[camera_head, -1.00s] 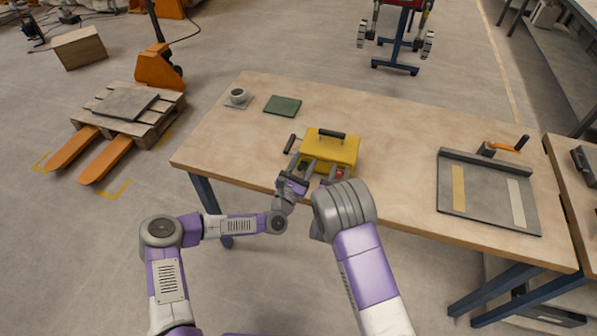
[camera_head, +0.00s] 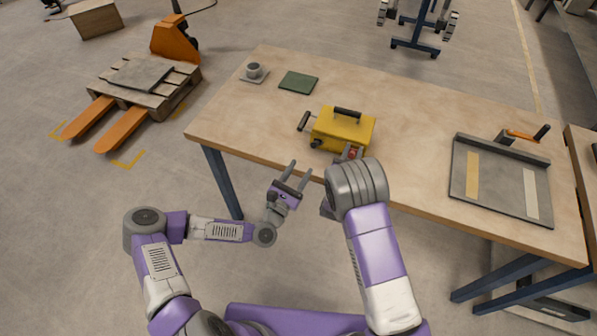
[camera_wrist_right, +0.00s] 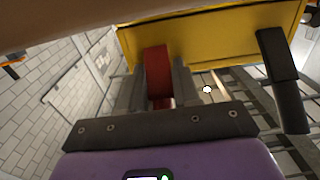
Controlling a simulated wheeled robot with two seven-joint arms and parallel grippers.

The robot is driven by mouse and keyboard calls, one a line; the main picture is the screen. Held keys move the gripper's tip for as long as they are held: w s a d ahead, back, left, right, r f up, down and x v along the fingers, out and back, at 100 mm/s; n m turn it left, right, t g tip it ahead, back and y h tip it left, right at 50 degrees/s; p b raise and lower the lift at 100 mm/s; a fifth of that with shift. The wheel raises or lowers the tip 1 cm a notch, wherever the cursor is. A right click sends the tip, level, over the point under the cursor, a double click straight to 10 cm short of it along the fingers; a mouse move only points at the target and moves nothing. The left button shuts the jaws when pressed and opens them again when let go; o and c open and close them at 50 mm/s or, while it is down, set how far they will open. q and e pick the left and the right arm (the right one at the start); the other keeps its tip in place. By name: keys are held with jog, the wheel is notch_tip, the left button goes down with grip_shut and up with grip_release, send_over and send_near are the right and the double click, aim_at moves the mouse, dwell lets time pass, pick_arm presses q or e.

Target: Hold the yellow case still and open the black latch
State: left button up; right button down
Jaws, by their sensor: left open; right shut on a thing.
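The yellow case (camera_head: 340,130) stands on the wooden table with a black handle (camera_head: 347,112) on top. A red latch-like piece (camera_wrist_right: 157,72) on the case is between the fingers of my right gripper (camera_wrist_right: 158,85), which is shut on it. In the head view my right gripper (camera_head: 349,154) is at the case's front right, partly hidden by my wrist. A black piece (camera_head: 316,143), seemingly the black latch, is at the case's front left; a black piece also shows in the right wrist view (camera_wrist_right: 280,80). My left gripper (camera_head: 299,168) is open and empty, apart from the case, near the table's front edge.
A dark side handle (camera_head: 304,121) sticks out at the case's left. A grey tray (camera_head: 500,190) is at the right. The table between case and tray is clear.

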jog(key=c, duration=0.7)
grip_release()
jog(key=shift+c, duration=0.2)
jog(key=shift+s, duration=0.15)
